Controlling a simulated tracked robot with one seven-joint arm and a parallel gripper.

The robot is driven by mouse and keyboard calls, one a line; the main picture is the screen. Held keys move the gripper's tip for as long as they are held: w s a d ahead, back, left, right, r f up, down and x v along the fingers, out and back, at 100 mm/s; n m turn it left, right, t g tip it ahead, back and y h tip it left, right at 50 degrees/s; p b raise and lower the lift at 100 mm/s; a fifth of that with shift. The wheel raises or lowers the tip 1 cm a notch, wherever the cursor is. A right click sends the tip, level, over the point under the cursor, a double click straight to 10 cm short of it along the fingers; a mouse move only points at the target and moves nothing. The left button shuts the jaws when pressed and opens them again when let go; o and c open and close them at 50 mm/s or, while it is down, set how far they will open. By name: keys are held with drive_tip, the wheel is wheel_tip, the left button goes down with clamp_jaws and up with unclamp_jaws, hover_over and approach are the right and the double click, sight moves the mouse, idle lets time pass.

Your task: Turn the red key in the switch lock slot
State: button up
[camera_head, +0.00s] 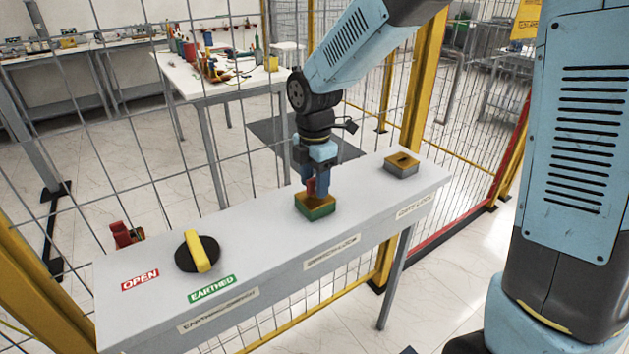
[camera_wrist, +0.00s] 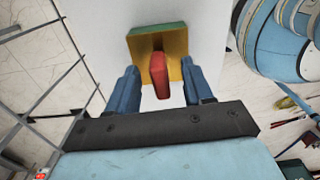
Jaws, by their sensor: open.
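The red key (camera_head: 311,186) stands upright in the switch lock (camera_head: 318,208), a block with a green base and yellow top on the grey panel. In the wrist view the red key (camera_wrist: 159,76) shows in front of the yellow and green lock (camera_wrist: 174,42). My gripper (camera_head: 313,190) is over the lock, its blue fingers pointing down. In the wrist view my gripper's fingers (camera_wrist: 157,88) are apart, one on each side of the key, with gaps visible. The key's lower end and the slot are hidden.
The panel (camera_head: 270,235) also bears a yellow-handled round switch (camera_head: 197,252) at left and another lock block (camera_head: 401,165) with an empty-looking slot at right. Wire mesh fencing with yellow posts (camera_head: 417,80) stands close behind. A tool table (camera_head: 215,80) is beyond it.

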wheel_tip(320, 180, up, 13)
drive_tip(key=s+d+r+m+t, duration=0.1)
drive_tip(key=s+d+m+t, duration=0.1)
drive_tip(key=s+d+m, duration=0.3)
drive_tip(key=s+d+r+m+t, duration=0.1)
drive_tip(key=s+d+m, duration=0.5)
drive_tip(key=d+m, duration=0.6)
drive_tip(key=s+d+r+m+t, duration=0.1)
drive_tip(key=s+d+m+t, duration=0.1)
drive_tip(key=s+d+m, duration=0.3)
drive_tip(key=d+m, duration=0.4)
drive_tip(key=shift+s+d+t, duration=0.3)
drive_tip(key=shift+d, duration=0.05)
